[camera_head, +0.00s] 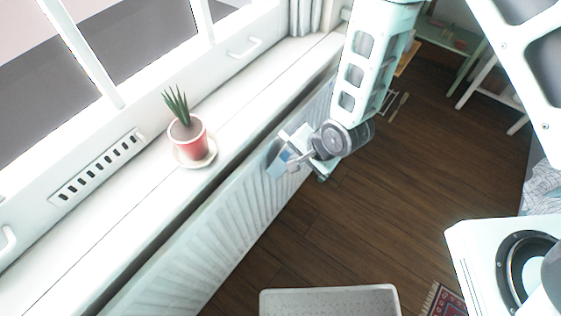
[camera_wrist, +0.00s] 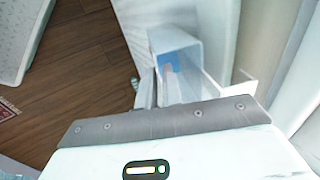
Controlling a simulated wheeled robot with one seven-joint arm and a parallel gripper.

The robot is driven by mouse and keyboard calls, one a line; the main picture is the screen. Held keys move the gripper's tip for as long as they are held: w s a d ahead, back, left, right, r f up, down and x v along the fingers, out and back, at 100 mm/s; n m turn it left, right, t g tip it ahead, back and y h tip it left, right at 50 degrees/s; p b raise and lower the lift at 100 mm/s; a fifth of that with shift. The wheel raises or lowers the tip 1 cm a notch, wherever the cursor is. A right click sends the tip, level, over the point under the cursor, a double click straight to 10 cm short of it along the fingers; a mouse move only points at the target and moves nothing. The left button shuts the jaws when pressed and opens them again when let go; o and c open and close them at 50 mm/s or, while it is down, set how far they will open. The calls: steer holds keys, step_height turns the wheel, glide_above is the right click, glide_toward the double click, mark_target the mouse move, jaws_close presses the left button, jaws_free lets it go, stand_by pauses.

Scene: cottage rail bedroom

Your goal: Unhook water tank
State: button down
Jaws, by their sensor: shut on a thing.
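The water tank (camera_head: 277,166) is a small, pale, open box against the upper part of the white radiator (camera_head: 222,232), below the window sill. The wrist view shows the tank (camera_wrist: 188,45) from above, with blue inside and a pinkish patch. My gripper (camera_head: 297,157) is at the tank's right side in the head view. Its fingers (camera_wrist: 157,88) are shut on the tank's near wall. The hook is hidden, and I cannot tell whether the tank still hangs on the radiator.
A red potted plant (camera_head: 187,135) on a saucer stands on the white window sill (camera_head: 130,215). A pale cushioned piece (camera_head: 330,301) and a patterned rug (camera_head: 444,302) are at the bottom. Pale furniture (camera_head: 490,75) stands at upper right. Dark wood floor (camera_head: 400,180) between is clear.

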steer(key=shift+s+d, duration=0.6)
steer(key=shift+d, duration=0.15)
steer(key=shift+s+d, duration=0.55)
steer(key=shift+d, duration=0.2)
steer(key=shift+r, duration=0.1)
steer(key=s+d+r+p, duration=0.1)
steer(key=s+d+r, duration=0.2)
steer(key=d, duration=0.1)
steer(key=shift+s+d, duration=0.4)
